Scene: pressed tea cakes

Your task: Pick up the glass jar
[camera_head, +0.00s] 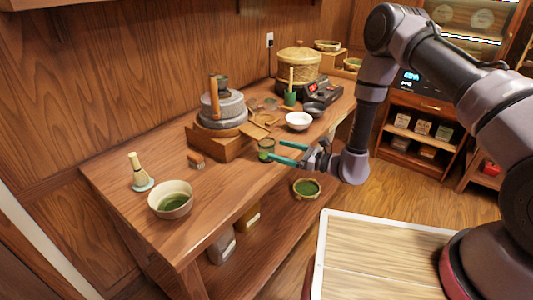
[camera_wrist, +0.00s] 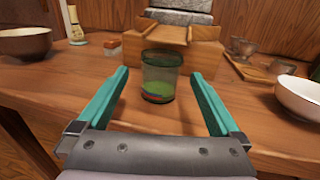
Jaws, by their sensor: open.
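The glass jar (camera_wrist: 160,76) stands upright on the wooden table, with green powder inside and a dark green rim. It also shows in the head view (camera_head: 266,149), near the table's front edge. My gripper (camera_wrist: 160,84) is open, with teal fingers spread to either side of the jar. The jar is between and slightly beyond the fingertips in the wrist view, and no finger appears to touch it. In the head view my gripper (camera_head: 281,151) reaches in from the right at about jar height.
A stone mill (camera_head: 221,108) on a wooden base (camera_head: 212,143) stands right behind the jar. A white bowl (camera_head: 298,121) is to the right; a bowl with green tea (camera_head: 171,199) and a whisk (camera_head: 138,172) are to the left. The tabletop left of the jar is fairly clear.

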